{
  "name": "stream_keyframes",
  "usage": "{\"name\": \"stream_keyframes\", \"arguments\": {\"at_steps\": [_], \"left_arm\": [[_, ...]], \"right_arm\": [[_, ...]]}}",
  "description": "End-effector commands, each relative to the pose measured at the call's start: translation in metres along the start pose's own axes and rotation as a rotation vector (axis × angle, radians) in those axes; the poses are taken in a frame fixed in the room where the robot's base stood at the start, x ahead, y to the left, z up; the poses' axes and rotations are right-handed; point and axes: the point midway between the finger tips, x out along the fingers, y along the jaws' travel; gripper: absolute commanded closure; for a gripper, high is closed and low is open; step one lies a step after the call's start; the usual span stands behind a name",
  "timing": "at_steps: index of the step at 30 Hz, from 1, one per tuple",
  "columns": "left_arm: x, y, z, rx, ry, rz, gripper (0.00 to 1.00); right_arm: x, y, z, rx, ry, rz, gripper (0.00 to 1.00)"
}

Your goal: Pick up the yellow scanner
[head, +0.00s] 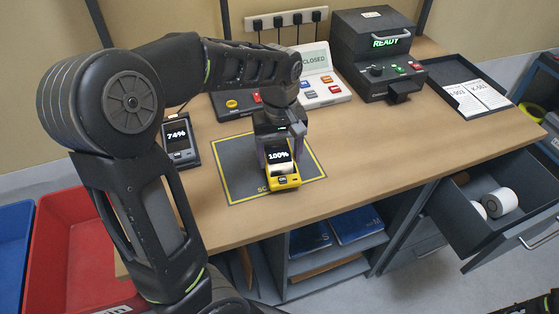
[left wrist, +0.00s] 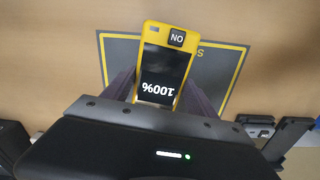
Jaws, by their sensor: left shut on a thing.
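The yellow scanner (head: 285,179) shows "100%" on its dark screen and an "ON" button. It is at the dark mat (head: 240,180) with the yellow border on the desk. My left gripper (head: 277,150) comes down from above and is shut on the scanner. In the left wrist view the scanner (left wrist: 163,65) sits between the two fingers (left wrist: 160,90). I cannot tell whether the scanner is touching the mat. My right gripper is not clearly in view.
A dark device (head: 178,140) showing "74%" stands left of the mat. A "CLOSED" terminal (head: 318,75) and a "READY" machine (head: 375,50) stand behind. A paper tray (head: 452,92) is at the right. An open drawer (head: 460,215) with white rolls juts out below.

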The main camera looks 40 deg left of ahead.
Motion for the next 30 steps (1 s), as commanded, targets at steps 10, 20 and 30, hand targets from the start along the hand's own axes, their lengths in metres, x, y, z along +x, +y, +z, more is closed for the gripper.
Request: {"name": "stream_keyframes", "arguments": {"at_steps": [10, 20, 30], "left_arm": [[-0.066, 0.001, -0.001, -0.001, 0.003, 0.002, 0.87], [-0.079, 0.0, 0.0, -0.001, 0.001, 0.001, 0.87], [-0.079, 0.0, 0.0, -0.001, 0.001, 0.001, 0.87]], "right_arm": [[0.002, 0.001, 0.0, 0.0, 0.0, 0.0, 0.64], [0.002, 0.001, 0.0, 0.0, 0.0, 0.0, 0.64], [0.002, 0.001, 0.0, 0.0, 0.0, 0.0, 0.64]]}}
